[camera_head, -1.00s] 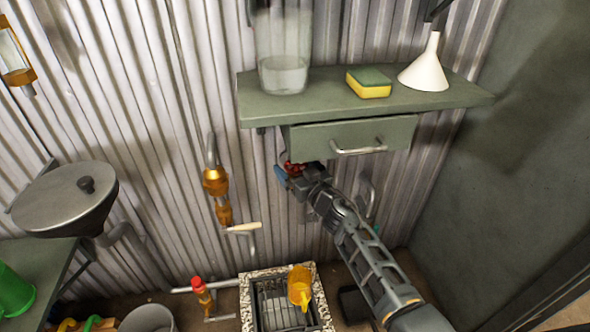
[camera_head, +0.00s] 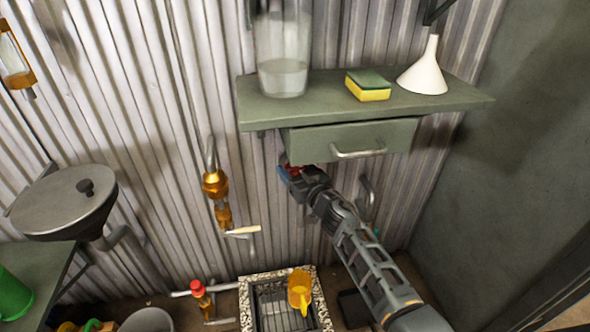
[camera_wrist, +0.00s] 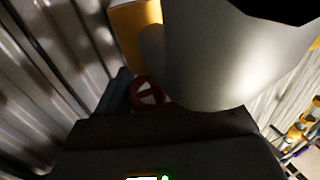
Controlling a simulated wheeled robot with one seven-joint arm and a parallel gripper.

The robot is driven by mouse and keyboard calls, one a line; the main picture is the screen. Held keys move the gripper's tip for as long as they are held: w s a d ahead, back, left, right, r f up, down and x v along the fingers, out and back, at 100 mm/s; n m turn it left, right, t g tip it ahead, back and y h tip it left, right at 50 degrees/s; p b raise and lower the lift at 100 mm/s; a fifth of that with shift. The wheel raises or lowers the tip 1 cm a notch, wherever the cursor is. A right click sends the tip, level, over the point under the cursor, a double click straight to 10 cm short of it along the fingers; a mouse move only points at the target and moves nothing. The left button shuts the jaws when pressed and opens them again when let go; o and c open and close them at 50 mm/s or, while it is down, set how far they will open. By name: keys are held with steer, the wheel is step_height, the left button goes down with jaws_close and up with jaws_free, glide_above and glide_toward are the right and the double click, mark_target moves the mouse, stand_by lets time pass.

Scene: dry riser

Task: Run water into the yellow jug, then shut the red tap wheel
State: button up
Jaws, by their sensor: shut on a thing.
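The red tap wheel (camera_head: 293,169) is on the corrugated wall just under the drawer, partly hidden by my gripper (camera_head: 288,174). My gripper is shut on the wheel. In the wrist view, part of the red wheel (camera_wrist: 148,93) shows beside a large grey shape, and the fingertips are hard to make out. The yellow jug (camera_head: 300,289) stands upright on the floor drain grate, below and apart from my gripper. I cannot see a water stream or the water level in the jug.
A shelf (camera_head: 437,107) with a drawer (camera_head: 310,143) is just above my gripper. It holds a glass vessel (camera_head: 283,70), a sponge (camera_head: 368,86) and a white funnel (camera_head: 425,72). A brass valve (camera_head: 215,184) is to the left. A red-topped fitting (camera_head: 198,288) is beside the drain (camera_head: 247,299).

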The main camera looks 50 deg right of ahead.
steer(key=shift+p, duration=0.35)
steer(key=n+y+p, duration=0.1)
steer(key=y+p, duration=0.1)
steer(key=p, duration=0.1)
steer(key=shift+s+r+n, duration=0.1)
steer(key=shift+r+n, duration=0.05)
steer(key=shift+n, duration=0.15)
steer(key=n+y+p, duration=0.1)
steer(key=y, duration=0.1)
steer(key=n+y+p, duration=0.1)
steer(key=y, duration=0.1)
steer(key=shift+t+y+p, duration=0.3)
steer(key=shift+p, duration=0.1)
steer(key=n+y, duration=0.2)
steer(key=f+n+g+y+b, duration=0.1)
steer(key=n+y, duration=0.1)
steer(key=y, duration=0.1)
steer(key=n+g+y+b, duration=0.1)
steer(key=y, duration=0.1)
steer(key=n+g+y+b, duration=0.1)
steer(key=y+b, duration=0.1)
steer(key=shift+a+n, duration=0.2)
steer(key=shift+n, duration=0.2)
steer(key=shift+g, duration=0.4)
steer(key=o, duration=0.9)
steer(key=shift+o, duration=0.7)
steer(key=shift+r, duration=0.15)
